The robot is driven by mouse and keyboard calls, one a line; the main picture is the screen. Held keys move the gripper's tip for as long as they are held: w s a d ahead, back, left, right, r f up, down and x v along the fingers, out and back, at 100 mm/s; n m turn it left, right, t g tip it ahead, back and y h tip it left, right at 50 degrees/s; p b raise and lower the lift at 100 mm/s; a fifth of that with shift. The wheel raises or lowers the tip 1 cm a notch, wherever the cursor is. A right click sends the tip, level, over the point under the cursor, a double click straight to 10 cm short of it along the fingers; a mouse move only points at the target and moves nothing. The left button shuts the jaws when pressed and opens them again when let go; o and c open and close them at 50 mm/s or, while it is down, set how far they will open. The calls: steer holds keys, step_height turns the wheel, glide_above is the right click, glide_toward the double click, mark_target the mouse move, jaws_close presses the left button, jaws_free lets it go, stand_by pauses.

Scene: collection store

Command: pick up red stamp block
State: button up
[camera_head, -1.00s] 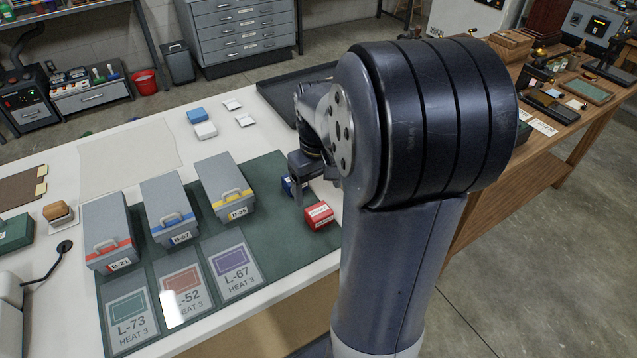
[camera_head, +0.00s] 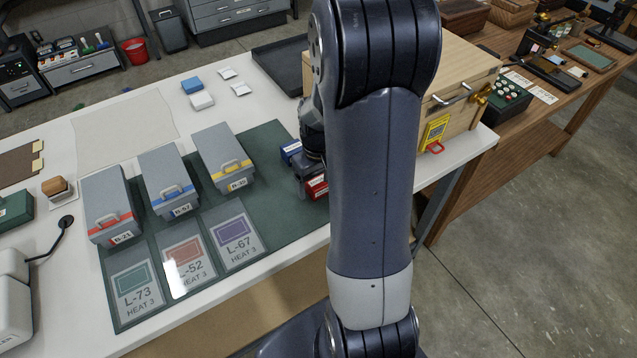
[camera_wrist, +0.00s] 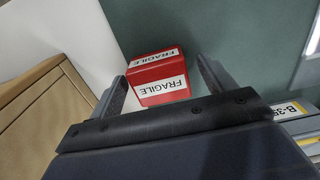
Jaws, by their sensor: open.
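The red stamp block (camera_head: 317,187) lies on the green mat (camera_head: 265,211) near its right edge, partly hidden by my arm in the head view. In the wrist view the red block (camera_wrist: 158,76) shows white FRAGILE labels on two faces. My gripper (camera_wrist: 160,85) is open, with one finger to the left of the block and one to the right. I cannot tell whether either finger touches it.
Grey boxes with a yellow band (camera_head: 224,158), a blue band (camera_head: 170,182) and a red band (camera_head: 109,207) stand left on the mat. A wooden chest (camera_head: 458,80) stands at the right. Labelled cards lie on the mat's front left.

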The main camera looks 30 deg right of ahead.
mark_target(319, 181)
steer(key=shift+f, duration=0.15)
steer(key=shift+c, duration=0.6)
steer(key=c, duration=1)
steer(key=shift+o, duration=0.2)
step_height(319, 181, up, 10)
steer(key=shift+r, duration=0.1)
